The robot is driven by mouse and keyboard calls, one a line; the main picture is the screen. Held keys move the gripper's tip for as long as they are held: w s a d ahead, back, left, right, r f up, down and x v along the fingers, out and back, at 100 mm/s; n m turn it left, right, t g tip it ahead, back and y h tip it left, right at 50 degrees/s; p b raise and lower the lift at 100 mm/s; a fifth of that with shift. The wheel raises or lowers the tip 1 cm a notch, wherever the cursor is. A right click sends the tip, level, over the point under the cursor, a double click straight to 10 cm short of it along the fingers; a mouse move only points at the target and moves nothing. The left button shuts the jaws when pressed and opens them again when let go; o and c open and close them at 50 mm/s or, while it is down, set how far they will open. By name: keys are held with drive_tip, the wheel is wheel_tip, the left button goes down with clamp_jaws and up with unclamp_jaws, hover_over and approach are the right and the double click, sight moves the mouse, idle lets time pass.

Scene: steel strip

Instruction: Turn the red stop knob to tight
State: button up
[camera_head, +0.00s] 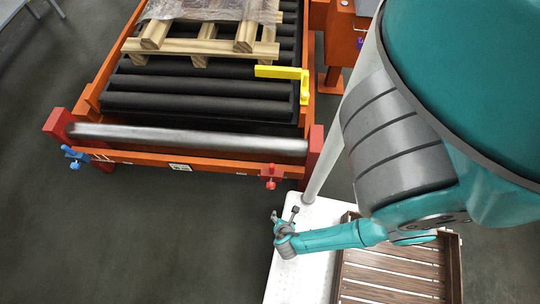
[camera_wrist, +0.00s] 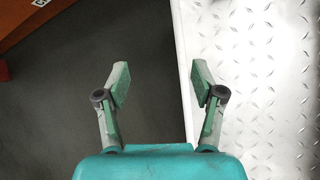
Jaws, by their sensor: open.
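The red stop knob (camera_head: 271,171) sits on the front face of the orange roller conveyor frame (camera_head: 215,164), near its right end, in the head view. It is small there and I cannot tell its turn position. My gripper (camera_head: 284,216) is below and slightly right of the knob in the picture, apart from it, over the edge of a pale deck. In the wrist view my gripper (camera_wrist: 158,85) has its two fingers spread wide with nothing between them. The knob does not show in the wrist view.
A blue knob (camera_head: 74,156) is at the conveyor's left end. A steel roller (camera_head: 190,138) spans the front. A yellow bracket (camera_head: 285,73) and a wooden pallet (camera_head: 205,46) are behind. A slatted wooden crate (camera_head: 395,272) stands on the pale deck (camera_head: 300,276). Dark floor lies clear in front.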

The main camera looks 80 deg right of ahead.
drive_tip(key=w+d+n+h, duration=0.2)
drive_tip(key=w+h, duration=0.1)
drive_tip(key=n+g+h, duration=0.1)
drive_tip(key=n+h, duration=0.2)
drive_tip(key=h, duration=0.1)
approach(270, 188)
drive_tip(key=shift+x, duration=5.3)
drive_tip(key=shift+f, duration=0.15)
drive_tip(key=c, duration=1.1)
